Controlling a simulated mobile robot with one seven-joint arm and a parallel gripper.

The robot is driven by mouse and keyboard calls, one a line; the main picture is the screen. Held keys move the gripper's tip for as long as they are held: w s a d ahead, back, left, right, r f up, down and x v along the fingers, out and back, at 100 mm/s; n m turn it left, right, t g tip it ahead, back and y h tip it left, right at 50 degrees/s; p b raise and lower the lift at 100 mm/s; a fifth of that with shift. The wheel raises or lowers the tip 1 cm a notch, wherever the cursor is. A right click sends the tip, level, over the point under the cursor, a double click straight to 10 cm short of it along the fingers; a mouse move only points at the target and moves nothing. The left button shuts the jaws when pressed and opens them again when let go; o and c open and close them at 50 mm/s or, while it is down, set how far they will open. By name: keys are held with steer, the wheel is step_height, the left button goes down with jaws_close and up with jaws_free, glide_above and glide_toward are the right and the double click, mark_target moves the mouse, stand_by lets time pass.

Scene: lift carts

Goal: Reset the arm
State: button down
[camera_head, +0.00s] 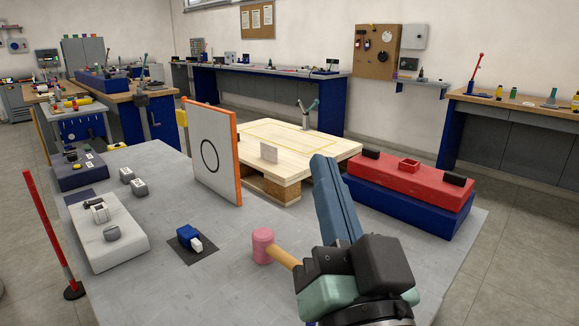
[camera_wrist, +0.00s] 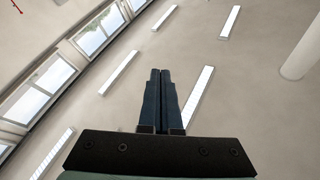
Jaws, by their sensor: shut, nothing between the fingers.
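My gripper (camera_head: 322,162) is at the lower right of the head view, raised in front of the grey table, with its long blue fingers pointing up. In the wrist view my gripper (camera_wrist: 160,74) has its two fingers side by side and touching, with nothing between them. The wrist camera faces the ceiling and windows. Part of my arm hides the front right of the table and part of a mallet's handle.
The grey table (camera_head: 200,282) holds a pink-headed mallet (camera_head: 262,246), a blue device (camera_head: 186,236), a white block (camera_head: 110,240), an orange-edged panel (camera_head: 212,155), a wooden pallet (camera_head: 320,145) and a red-and-blue block (camera_head: 410,185). A red pole (camera_head: 50,235) stands left.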

steer(key=s+a+r+n+t+h, duration=0.1)
steer(key=s+a+r+n+t, duration=0.2)
steer(key=r, duration=0.5)
steer(key=s+a+r+t+h, duration=0.15)
steer(key=s+r, duration=0.25)
steer(key=r, duration=0.5)
step_height(320, 180, up, 19)
steer(key=p, duration=2)
steer(key=shift+w+d, duration=0.3)
steer(key=shift+w, duration=0.05)
